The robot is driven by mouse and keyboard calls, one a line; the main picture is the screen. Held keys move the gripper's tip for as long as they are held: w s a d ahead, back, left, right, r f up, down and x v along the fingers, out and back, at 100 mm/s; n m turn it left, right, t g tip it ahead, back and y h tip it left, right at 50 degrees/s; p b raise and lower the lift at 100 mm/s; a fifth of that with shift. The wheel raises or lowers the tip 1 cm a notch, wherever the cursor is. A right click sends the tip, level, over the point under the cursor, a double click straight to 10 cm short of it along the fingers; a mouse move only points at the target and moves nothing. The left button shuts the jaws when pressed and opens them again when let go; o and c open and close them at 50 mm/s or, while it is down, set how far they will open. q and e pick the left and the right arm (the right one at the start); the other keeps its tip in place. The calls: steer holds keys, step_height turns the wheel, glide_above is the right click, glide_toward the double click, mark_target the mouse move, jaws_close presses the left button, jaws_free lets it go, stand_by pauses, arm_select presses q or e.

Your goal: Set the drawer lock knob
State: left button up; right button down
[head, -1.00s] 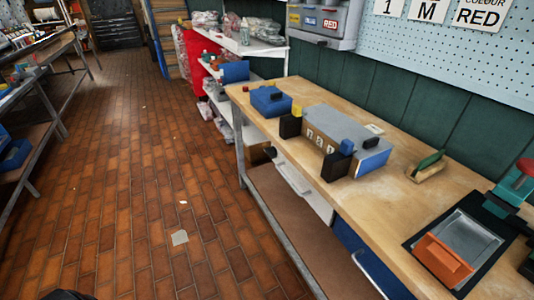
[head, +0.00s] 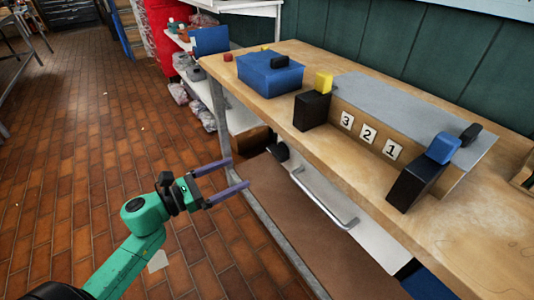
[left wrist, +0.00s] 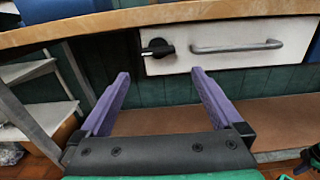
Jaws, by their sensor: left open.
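The black lock knob (left wrist: 160,47) is on the left end of a white drawer front (left wrist: 215,32) under the workbench top. In the left wrist view its grip bar looks roughly horizontal and reaches to the left. In the head view the knob (head: 279,151) is small and dark below the bench edge. My left gripper (head: 240,172) is open and empty, in front of the bench and to the left of the knob in the head view. In the left wrist view its purple fingers (left wrist: 160,73) lie below the knob, one to each side, apart from it.
A metal bar handle (left wrist: 237,47) sticks out of the drawer to the right of the knob. The wooden bench top (head: 440,235) overhangs above, carrying a grey box with number cards (head: 369,136) and a blue box (head: 269,75). A brown lower shelf (head: 262,215) lies below.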

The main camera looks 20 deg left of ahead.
mark_target(273, 155)
arm_select(q)
steer(key=p+x, duration=0.1)
steer(key=x, duration=1.1)
steer(key=shift+w+a+f, duration=0.1)
steer(key=shift+w, duration=0.15)
steer(key=c, duration=1.1)
steer(key=shift+o, duration=0.2)
arm_select(e)
steer(key=s, duration=0.2)
steer(key=shift+s+d+f, duration=0.15)
steer(key=shift+s+d, duration=0.15)
